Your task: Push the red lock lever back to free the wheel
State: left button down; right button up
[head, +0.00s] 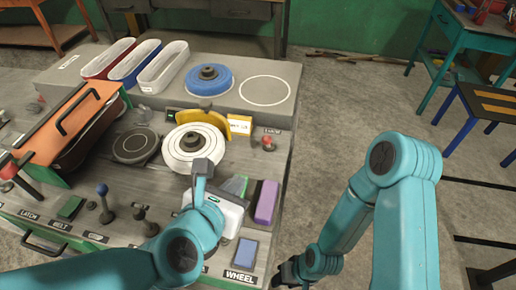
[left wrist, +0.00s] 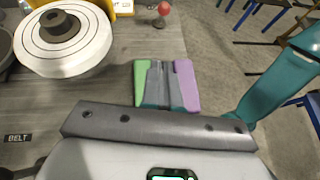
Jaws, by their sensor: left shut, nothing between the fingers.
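The red lock lever (head: 267,142) is a small red knob on a short stem at the right of the panel; it also shows at the top of the left wrist view (left wrist: 164,9). The white ringed wheel (head: 190,150) with a dark hub lies to its left, beside a yellow curved piece (head: 205,119). My left gripper (left wrist: 160,75) is shut and empty, on the near side of the lever and apart from it. Its white body hides part of the panel in the head view. My right gripper (head: 287,272) is low, off the panel's right side; its fingers are too dark to read.
Blue-knobbed lever (head: 102,189), orange-lidded box (head: 75,125) and blue disc (head: 208,78) stand further left and back. Bare floor lies right of the panel.

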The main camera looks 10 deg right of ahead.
aim_at(268, 143)
pick_arm(q)
jog(key=x, duration=1)
jog(key=shift+a+f, duration=0.1)
jog(key=shift+a, duration=0.05)
jog(key=shift+w+d+r+p, duration=0.3)
jog(key=shift+w+p, duration=0.2)
jog(key=shift+p, duration=0.05)
jog(key=shift+w+d+r+p, duration=0.25)
jog(key=shift+w+d+p, duration=0.05)
jog(key=shift+w+p, duration=0.25)
jog(key=shift+w+d+r+p, duration=0.1)
jog(key=shift+w+d+p, duration=0.2)
jog(key=shift+w+d, duration=0.15)
jog(key=shift+w, duration=0.15)
jog(key=shift+a+r, duration=0.1)
